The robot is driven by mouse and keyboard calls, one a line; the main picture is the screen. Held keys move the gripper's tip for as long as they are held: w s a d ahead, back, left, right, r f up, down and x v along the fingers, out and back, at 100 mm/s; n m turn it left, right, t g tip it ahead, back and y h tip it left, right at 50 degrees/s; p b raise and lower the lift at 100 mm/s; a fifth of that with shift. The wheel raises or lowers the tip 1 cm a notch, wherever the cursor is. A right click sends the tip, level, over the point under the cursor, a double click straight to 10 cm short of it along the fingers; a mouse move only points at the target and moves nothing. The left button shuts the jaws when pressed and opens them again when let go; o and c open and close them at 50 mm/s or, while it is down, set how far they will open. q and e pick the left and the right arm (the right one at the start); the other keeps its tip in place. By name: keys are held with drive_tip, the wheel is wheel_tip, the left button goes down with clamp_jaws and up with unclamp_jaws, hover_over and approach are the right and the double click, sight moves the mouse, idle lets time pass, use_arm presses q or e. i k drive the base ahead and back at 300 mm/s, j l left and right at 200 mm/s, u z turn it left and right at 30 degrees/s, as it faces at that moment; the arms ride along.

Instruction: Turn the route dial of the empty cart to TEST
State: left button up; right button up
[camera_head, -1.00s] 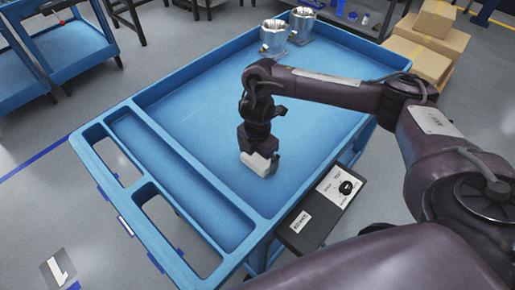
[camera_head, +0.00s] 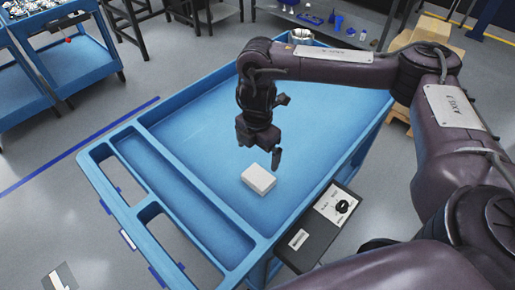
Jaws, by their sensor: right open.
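A blue cart (camera_head: 112,138) fills the middle, with a wide tray and a narrow front trough. A black box on its near right side carries the route dial, a black knob (camera_head: 342,206) on a white plate with small labels. The labels and the dial's setting are too small to read surely. A white block (camera_head: 258,180) lies in the tray. My right gripper (camera_head: 262,152) hangs over the tray just above and behind the block, open and empty, pointing down. It is well left of the dial. My left gripper is not in view.
A metal housing (camera_head: 300,36) at the tray's far end is mostly hidden by my right arm. Another blue cart (camera_head: 92,62) stands at the far left, with parts on top. Cardboard boxes (camera_head: 430,32) stand behind at right. The tray around the block is clear.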

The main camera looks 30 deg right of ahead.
sight(342, 207)
drive_tip(key=k, duration=1.5)
